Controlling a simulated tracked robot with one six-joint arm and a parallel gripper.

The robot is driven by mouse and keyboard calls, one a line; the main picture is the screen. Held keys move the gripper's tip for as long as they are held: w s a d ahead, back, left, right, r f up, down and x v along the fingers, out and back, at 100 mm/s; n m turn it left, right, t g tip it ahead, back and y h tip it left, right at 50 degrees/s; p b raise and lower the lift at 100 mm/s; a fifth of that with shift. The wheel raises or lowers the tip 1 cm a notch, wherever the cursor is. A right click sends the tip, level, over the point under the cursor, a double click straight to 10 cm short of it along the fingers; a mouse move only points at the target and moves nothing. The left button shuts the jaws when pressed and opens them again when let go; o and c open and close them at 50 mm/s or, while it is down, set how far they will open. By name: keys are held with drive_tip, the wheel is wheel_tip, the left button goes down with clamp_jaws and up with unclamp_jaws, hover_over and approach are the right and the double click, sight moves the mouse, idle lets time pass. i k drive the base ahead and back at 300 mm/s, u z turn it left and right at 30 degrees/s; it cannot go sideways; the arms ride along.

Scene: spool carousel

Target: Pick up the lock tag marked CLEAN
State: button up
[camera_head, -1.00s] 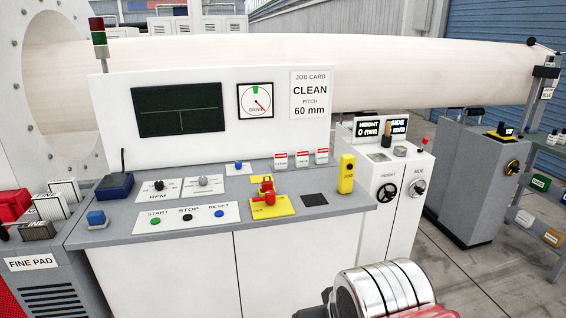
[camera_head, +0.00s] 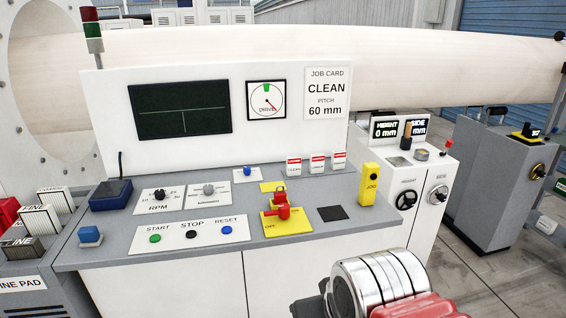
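Three small white tags with red tops stand in a row at the back right of the grey console desk: a left tag (camera_head: 294,166), a middle tag (camera_head: 317,163) and a right tag (camera_head: 339,161). Their lettering is too small to read surely, so I cannot tell which is marked CLEAN. A job card (camera_head: 326,93) on the upright panel behind them reads CLEAN, pitch 60 mm. Part of my arm, silver and red, shows at the bottom, in front of the console. My gripper's fingers are not in view.
A red lever on a yellow plate (camera_head: 287,223) and a yellow box (camera_head: 371,184) stand near the tags. A dark square (camera_head: 332,213) lies on the desk. Start, stop and reset buttons (camera_head: 191,233) are at front left. A white cabinet with a handwheel (camera_head: 406,200) stands to the right.

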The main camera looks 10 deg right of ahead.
sight(294, 163)
drive_tip(key=z, duration=0.05)
drive_tip(key=i, duration=1.2)
